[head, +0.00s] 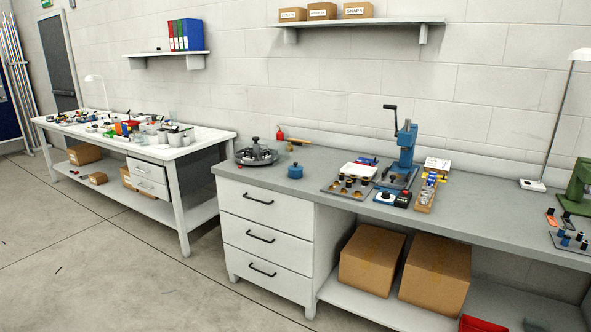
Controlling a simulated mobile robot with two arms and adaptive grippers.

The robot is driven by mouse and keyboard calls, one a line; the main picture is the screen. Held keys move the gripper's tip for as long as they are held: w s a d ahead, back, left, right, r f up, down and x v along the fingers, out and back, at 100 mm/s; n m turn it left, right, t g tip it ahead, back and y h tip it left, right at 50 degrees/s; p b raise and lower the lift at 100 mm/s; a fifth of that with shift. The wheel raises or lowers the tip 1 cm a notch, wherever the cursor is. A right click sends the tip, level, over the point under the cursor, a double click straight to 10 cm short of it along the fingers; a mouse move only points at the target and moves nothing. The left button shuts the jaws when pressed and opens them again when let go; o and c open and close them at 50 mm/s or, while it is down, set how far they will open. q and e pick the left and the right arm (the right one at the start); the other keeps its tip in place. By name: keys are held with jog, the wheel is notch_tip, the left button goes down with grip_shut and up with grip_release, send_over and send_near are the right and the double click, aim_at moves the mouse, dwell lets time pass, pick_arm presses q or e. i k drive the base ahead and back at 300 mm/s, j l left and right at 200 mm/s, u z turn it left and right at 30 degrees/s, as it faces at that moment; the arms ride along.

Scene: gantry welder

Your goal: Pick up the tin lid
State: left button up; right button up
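I cannot clearly pick out the tin lid at this distance. Whether that top is a separate lid is too small to tell. Neither of my grippers shows in the head view.
A round grey fixture (256,155) sits left of the blue object. A blue press (405,150), trays and small parts crowd the bench's middle. A green machine (578,190) stands at right. A cluttered white table (205,140) is at left. Floor before the benches is clear.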

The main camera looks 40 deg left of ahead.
aim_at(294, 167)
jog(key=i+j, duration=0.35)
jog(key=i, duration=0.15)
jog(key=i+j+u, duration=0.1)
jog(key=i+j, duration=0.25)
jog(key=i+j+u, duration=0.1)
jog(key=i+j, duration=0.2)
jog(key=i, duration=0.3)
